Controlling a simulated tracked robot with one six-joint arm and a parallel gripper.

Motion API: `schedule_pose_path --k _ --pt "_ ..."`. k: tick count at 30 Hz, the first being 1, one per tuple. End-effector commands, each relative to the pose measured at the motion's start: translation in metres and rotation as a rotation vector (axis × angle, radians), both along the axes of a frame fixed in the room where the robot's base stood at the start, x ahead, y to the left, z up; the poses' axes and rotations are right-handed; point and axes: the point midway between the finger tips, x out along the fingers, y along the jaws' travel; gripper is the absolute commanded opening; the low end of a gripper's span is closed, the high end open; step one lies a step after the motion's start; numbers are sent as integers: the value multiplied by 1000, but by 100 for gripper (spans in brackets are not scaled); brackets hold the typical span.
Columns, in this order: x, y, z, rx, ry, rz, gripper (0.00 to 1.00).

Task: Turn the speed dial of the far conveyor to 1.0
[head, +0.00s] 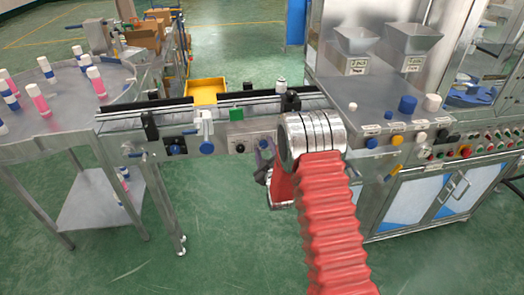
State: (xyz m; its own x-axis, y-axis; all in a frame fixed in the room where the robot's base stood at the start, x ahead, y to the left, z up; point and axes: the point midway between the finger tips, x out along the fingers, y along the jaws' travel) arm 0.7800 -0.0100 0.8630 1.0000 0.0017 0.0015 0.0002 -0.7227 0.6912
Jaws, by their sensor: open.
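A conveyor (215,103) with black rails runs from the round table to the steel machine. On its front panel are a blue knob (174,148) on a dark plate at the left and a small black knob (240,147) near the middle. I cannot read any scale or tell which one is the speed dial. My arm, with red bellows and silver rings, stands in front of the conveyor's right end. My gripper (263,166), dark and small, shows just left of the rings, close to the panel's right part. It is open, partly hidden by my arm, and holds nothing that I can see.
The round table (65,92) at left carries pink, white and blue bottles. The steel machine (385,115) at right has caps on its ledge and a button panel. A yellow bin (206,90) and cardboard boxes (143,38) are behind. Green floor is clear at front left.

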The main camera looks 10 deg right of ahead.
Motion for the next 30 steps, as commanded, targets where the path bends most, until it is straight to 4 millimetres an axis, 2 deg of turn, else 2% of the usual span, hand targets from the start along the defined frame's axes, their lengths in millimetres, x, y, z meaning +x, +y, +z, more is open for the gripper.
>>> schedule_pose_path --k 5,10,30 --pt "-6 0 -1 0 2 -1 46" --pt "-23 -1 -1 0 2 -1 46" --pt "-125 0 -2 0 1 0 46"
